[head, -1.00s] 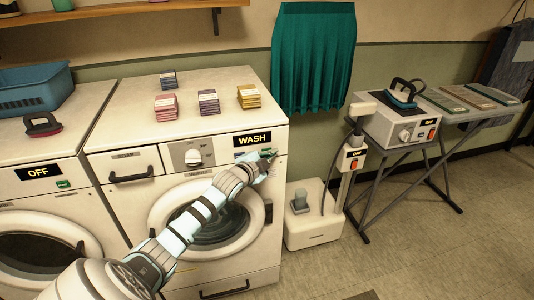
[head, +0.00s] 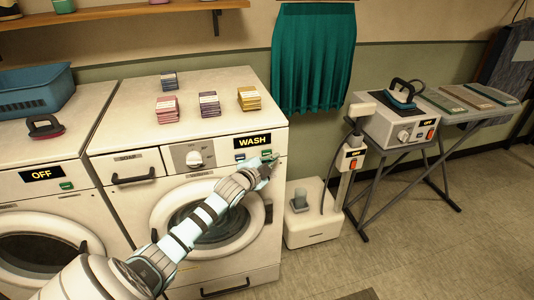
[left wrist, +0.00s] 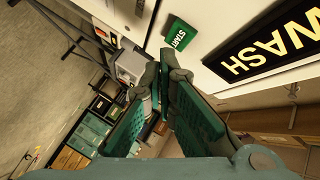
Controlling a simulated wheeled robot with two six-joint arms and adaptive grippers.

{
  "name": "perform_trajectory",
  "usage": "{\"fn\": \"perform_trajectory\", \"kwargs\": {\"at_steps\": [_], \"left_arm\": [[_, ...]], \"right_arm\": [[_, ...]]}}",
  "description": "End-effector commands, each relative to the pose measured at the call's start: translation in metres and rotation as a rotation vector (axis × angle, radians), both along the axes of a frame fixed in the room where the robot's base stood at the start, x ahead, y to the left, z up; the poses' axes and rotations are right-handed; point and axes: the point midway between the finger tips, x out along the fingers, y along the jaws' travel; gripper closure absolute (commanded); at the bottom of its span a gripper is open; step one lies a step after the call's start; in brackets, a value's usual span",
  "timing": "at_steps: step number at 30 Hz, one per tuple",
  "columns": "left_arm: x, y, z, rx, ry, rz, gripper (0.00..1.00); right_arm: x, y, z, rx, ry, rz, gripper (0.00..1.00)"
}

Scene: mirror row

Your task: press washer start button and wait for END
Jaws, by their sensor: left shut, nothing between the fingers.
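The right-hand white washer (head: 190,170) has a display (head: 252,140) that reads WASH in yellow. The display also shows large in the left wrist view (left wrist: 268,45). The green start button (head: 240,157) is below the display, and in the left wrist view (left wrist: 180,33) it is clear of the fingers, with START on it. My left gripper (head: 270,160) is shut and empty, in front of the washer's upper right corner. In the left wrist view its fingertips (left wrist: 163,62) are close together, just below the button in the picture. My right gripper is not in view.
A second washer (head: 45,190) at the left reads OFF. Stacked packets (head: 208,103) stand on the washer top. A steamer (head: 315,225) and an ironing board with an iron (head: 402,92) stand to the right. The floor (head: 440,250) at front right is clear.

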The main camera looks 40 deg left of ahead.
Motion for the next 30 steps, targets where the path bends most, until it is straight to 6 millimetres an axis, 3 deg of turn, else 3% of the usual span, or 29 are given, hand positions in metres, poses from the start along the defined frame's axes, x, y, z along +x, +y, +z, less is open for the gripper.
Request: {"fn": "perform_trajectory", "kwargs": {"at_steps": [15, 30], "left_arm": [[-0.024, -0.036, 0.003, -0.002, 0.001, -0.002, 1.00], [-0.028, -0.041, 0.000, 0.000, 0.000, 0.000, 1.00]], "right_arm": [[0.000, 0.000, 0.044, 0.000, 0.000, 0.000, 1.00], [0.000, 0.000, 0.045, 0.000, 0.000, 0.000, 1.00]]}}
